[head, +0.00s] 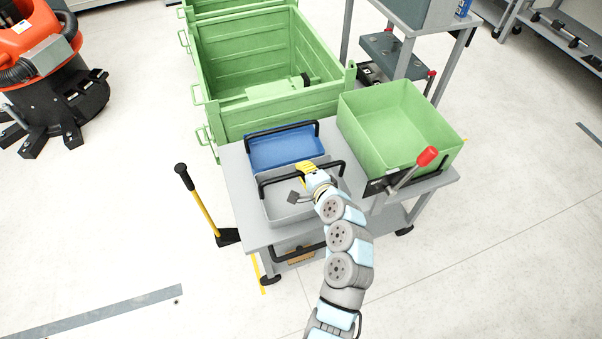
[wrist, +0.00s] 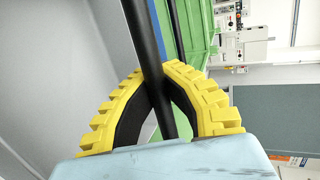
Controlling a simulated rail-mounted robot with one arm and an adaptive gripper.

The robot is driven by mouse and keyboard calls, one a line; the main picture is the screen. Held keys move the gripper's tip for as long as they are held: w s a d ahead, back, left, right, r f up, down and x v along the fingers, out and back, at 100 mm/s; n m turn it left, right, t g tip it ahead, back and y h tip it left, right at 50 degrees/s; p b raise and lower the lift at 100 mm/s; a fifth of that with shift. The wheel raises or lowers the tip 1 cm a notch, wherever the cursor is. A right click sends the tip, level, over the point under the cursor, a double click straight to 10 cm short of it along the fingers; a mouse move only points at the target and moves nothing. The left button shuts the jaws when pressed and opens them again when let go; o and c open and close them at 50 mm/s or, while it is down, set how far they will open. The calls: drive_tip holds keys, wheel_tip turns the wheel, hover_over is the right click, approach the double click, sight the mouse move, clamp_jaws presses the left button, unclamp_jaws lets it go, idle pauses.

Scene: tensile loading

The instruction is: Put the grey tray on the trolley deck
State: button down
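The grey tray (head: 275,211) is over the front left of the grey trolley deck (head: 257,236), level and just in front of the blue tray (head: 284,151). I cannot tell whether its base touches the deck. Its black handle (head: 277,180) spans the top. My gripper (head: 307,168) is at the middle of this handle. In the wrist view, the yellow fingers (wrist: 153,77) close around the black handle bar (wrist: 141,30), with their tips meeting at it. My arm hides the tray's right front part.
A green bin (head: 395,125) and a red-knobbed lever (head: 426,156) are on the deck's right. A large green crate (head: 265,75) stands behind. A yellow-shafted tool (head: 203,210) stands at the left. Floor at the front left is clear.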

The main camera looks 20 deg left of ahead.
drive_tip(key=f+b, duration=0.1)
drive_tip(key=f, duration=0.1)
drive_tip(key=w+f+b, duration=0.1)
drive_tip(key=f, duration=0.1)
drive_tip(key=shift+a, duration=0.15)
drive_tip(key=shift+r, duration=0.1)
idle(0.3)
drive_tip(key=c, duration=1.2)
unclamp_jaws()
drive_tip(key=shift+o, duration=0.2)
drive_tip(key=shift+s+d+r, duration=0.1)
drive_tip(key=shift+d, duration=0.15)
drive_tip(key=p+v, duration=0.4)
drive_tip(key=v, duration=0.7)
drive_tip(key=shift+s, duration=0.15)
